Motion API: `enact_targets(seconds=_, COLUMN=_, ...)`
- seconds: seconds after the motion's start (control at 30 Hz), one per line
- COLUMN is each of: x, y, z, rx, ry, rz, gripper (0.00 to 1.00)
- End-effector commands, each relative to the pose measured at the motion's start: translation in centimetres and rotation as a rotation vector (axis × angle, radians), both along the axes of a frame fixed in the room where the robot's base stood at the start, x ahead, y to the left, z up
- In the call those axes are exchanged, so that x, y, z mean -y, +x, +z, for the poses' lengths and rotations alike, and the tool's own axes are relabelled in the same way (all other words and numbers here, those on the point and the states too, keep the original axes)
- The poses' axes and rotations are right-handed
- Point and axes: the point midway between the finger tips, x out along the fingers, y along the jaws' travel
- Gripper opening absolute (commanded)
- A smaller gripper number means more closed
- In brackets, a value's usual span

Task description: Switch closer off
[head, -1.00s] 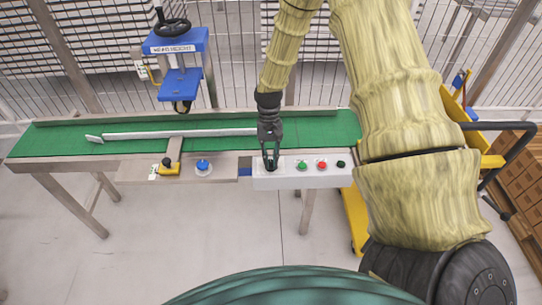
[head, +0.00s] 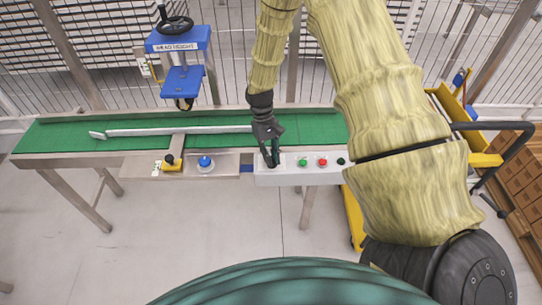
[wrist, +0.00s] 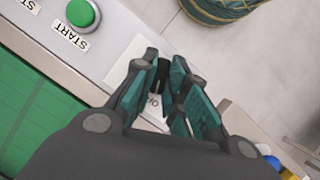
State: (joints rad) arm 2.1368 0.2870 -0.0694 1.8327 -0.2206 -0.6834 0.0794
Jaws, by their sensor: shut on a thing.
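The white control box (head: 290,177) sits at the front edge of the green conveyor. A black switch knob (wrist: 160,77) on it shows in the wrist view between the fingers. My gripper (head: 272,163) points down at the left part of the box. In the wrist view my gripper (wrist: 165,68) is shut on the knob, with the fingers on both sides of it. A white label (wrist: 152,98) beside the knob is partly covered by the fingers, and its lettering is only partly readable. The head view hides most of the knob behind the fingers.
Right of the knob are a green button (head: 303,162), a red button (head: 322,162) and a black knob (head: 341,161). The wrist view shows the green START button (wrist: 83,14). Left are a blue button (head: 205,162) and a yellow-based switch (head: 172,166). A blue press (head: 180,80) stands behind.

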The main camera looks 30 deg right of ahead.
Motion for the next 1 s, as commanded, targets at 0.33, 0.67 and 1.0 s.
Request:
enact_targets(seconds=0.33, x=-0.1, y=-0.6, z=-0.4, rx=-0.012, ry=0.003, rz=0.0, gripper=0.36)
enact_targets(seconds=0.67, x=-0.1, y=0.0, z=0.3, rx=-0.004, ry=0.001, rz=0.001, gripper=0.36)
enact_targets(seconds=1.0, x=0.3, y=2.0, z=5.1, rx=-0.002, ry=0.0, rz=0.0, gripper=0.36)
